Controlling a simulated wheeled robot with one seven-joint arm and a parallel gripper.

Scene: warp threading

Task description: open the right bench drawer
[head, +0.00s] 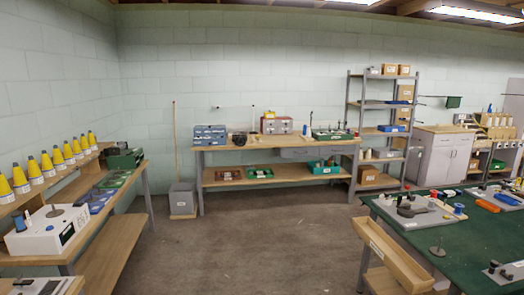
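A workbench (248,142) with a wooden top stands against the back wall. Under the right part of its top is a wide grey drawer (310,153), which looks shut; its handle is too small to make out. At the lower right is a green-topped bench (455,235). A long, shallow wooden drawer or tray (385,245) sticks out at this bench's left side, open at the top. I cannot tell whether it slides under the green top. My gripper is not in view.
The brown floor (240,245) between the benches is clear. A left bench (120,185) holds yellow cones and a white machine (50,228). A grey bin (182,197) stands left of the back bench, and a metal shelf (353,120) right of it.

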